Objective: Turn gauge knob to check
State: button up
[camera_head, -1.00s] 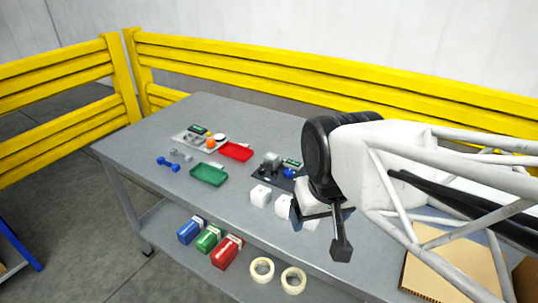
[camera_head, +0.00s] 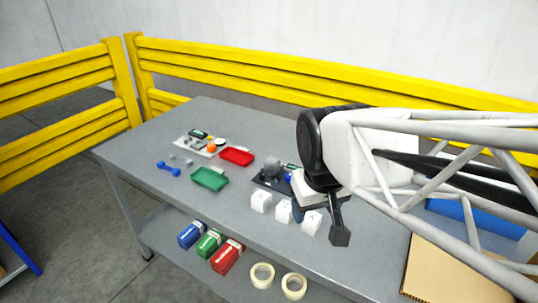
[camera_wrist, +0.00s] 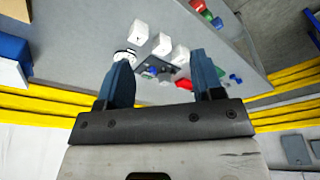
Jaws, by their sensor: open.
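A dark gauge fixture (camera_head: 268,183) with a grey block on it stands mid-table, partly hidden by my arm. A blue round part (camera_head: 289,179), perhaps its knob, shows at its right side. In the wrist view the dark fixture (camera_wrist: 152,66) lies beyond and between the fingers, small and unclear. A second pale fixture (camera_head: 190,145) with a small display and an orange part (camera_head: 211,149) is at the far left. My gripper (camera_head: 339,236) is above the table's front right part, apart from both fixtures. In the wrist view its fingers (camera_wrist: 162,80) are spread with nothing held between them.
White cubes (camera_head: 284,211) stand in a row before the dark fixture. A red tray (camera_head: 237,157), green tray (camera_head: 209,179) and blue dumbbell (camera_head: 169,169) lie to the left. A blue bin (camera_head: 480,218) and cardboard (camera_head: 440,268) are at right. Yellow rails (camera_head: 250,72) run behind.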

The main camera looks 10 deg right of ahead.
jog(key=w+d+n, duration=0.2)
jog(key=w+n, duration=0.1)
jog(key=w, duration=0.9)
jog(key=n+g, duration=0.2)
jog(key=n, duration=0.5)
send_near(289, 175)
jog(key=shift+s+a+f, duration=0.15)
jog(key=shift+s+f, duration=0.15)
jog(key=shift+s, duration=0.2)
jog(key=shift+w+f, duration=0.5)
jog(key=shift+f, duration=0.05)
jog(key=shift+f, duration=0.1)
jog(key=shift+d+f, duration=0.1)
jog(key=shift+f, duration=1.8)
jog(key=shift+d+f, duration=0.15)
jog(key=shift+f, duration=1.75)
jog(key=shift+c, duration=0.4)
jog(key=c, duration=0.8)
jog(key=shift+w, duration=0.1)
jog(key=shift+c, duration=0.2)
